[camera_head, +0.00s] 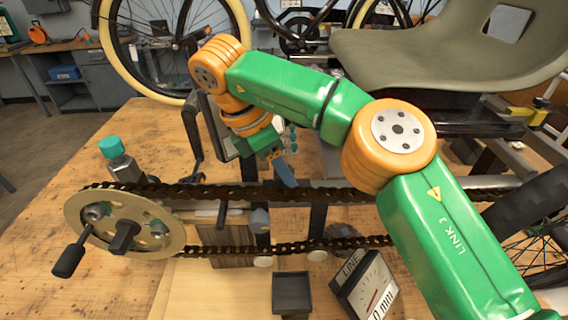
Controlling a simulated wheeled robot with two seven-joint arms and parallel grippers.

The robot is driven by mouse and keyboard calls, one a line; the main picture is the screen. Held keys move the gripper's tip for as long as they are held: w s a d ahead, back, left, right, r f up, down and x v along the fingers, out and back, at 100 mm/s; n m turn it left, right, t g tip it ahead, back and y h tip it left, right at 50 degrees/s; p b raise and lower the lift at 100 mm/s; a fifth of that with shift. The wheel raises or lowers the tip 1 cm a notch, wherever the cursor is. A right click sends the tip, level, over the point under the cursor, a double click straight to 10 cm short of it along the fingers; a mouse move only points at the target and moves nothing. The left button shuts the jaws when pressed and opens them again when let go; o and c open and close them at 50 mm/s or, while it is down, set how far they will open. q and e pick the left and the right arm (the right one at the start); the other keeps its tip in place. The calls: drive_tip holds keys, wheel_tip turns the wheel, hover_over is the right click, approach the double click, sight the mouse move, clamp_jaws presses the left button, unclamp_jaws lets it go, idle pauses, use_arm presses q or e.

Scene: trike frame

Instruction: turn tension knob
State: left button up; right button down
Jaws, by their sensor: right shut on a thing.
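My right gripper (283,172) points down behind the chain's upper run, near the middle of the picture. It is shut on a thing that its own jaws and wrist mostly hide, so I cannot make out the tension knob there. A small teal part (291,138) shows just beside the wrist. The chain (330,194) runs from the pale chainring (85,222) on the left to the right, behind my right arm. A dial gauge marked "LINE" and "0 mm" (368,292) lies tilted below the chain, its needle partly visible. My left gripper is out of view.
A grey fitting with a teal cap (117,155) stands behind the chainring. A crank pedal (70,258) sticks out at the left. A small dark tray (291,293) sits at the front. The seat (450,60) overhangs the back right. The wooden bench (60,195) is clear at far left.

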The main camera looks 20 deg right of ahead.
drive_tip(key=shift+m, duration=0.3)
idle(0.4)
drive_tip(key=shift+c, duration=1.9)
unclamp_jaws()
drive_tip(key=p+v, duration=0.5)
drive_tip(key=v, duration=0.2)
